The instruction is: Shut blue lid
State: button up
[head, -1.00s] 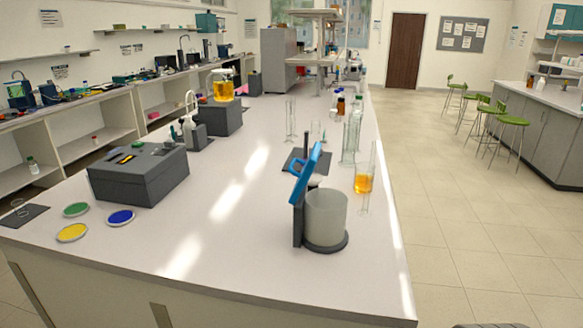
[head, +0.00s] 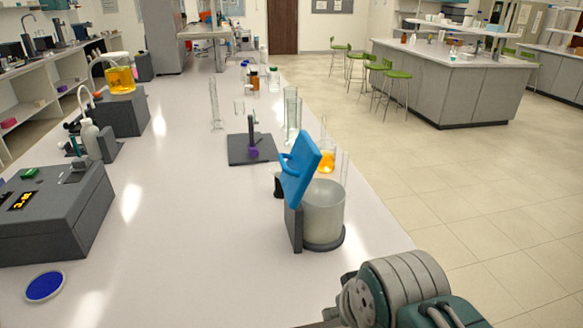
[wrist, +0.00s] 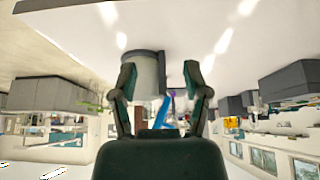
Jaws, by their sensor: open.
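The blue lid (head: 301,168) stands open, tilted steeply up, with a loop handle on its left side. It is hinged on a dark upright bracket (head: 293,227) beside a pale, cloudy cylindrical vessel (head: 324,215) on a dark round base. In the wrist view, which is upside down, the vessel (wrist: 143,75) shows between the fingers, beyond them, and the blue lid (wrist: 163,112) shows near the palm. My gripper (wrist: 160,70) is open and empty, apart from the lid. In the head view my arm is at the lower right and the fingers are out of frame.
A grey box device (head: 50,215) and a blue disc (head: 45,286) are at the left. Behind the lid are a dark stand (head: 252,148), glass cylinders (head: 291,115) and an orange-filled flask (head: 326,160). The white bench is clear left of the vessel.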

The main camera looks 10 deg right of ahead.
jog(key=shift+d, duration=0.3)
jog(key=c, duration=0.5)
jog(key=shift+w+d+r, duration=0.1)
jog(key=shift+w+d, duration=0.15)
grip_shut()
jog(key=w+a+r+n+h, duration=0.15)
jog(key=w+h, duration=0.25)
jog(key=w, duration=0.4)
jog(key=w+a+r+n+h, duration=0.1)
jog(key=w+r+n+h, duration=0.25)
jog(key=w, duration=0.45)
jog(key=w+a+r+n+t+h, duration=0.2)
jog(key=w+a+t+h, duration=0.3)
jog(key=w+a, duration=0.85)
jog(key=t+y, duration=0.1)
send_near(290, 166)
jog(key=shift+n, duration=0.3)
jog(key=shift+w+d+r, duration=0.35)
jog(key=shift+w+r, duration=0.2)
jog(key=shift+w, duration=0.25)
jog(key=shift+w+d+r, duration=0.4)
jog(key=shift+w+r, duration=0.15)
jog(key=shift+w, duration=0.25)
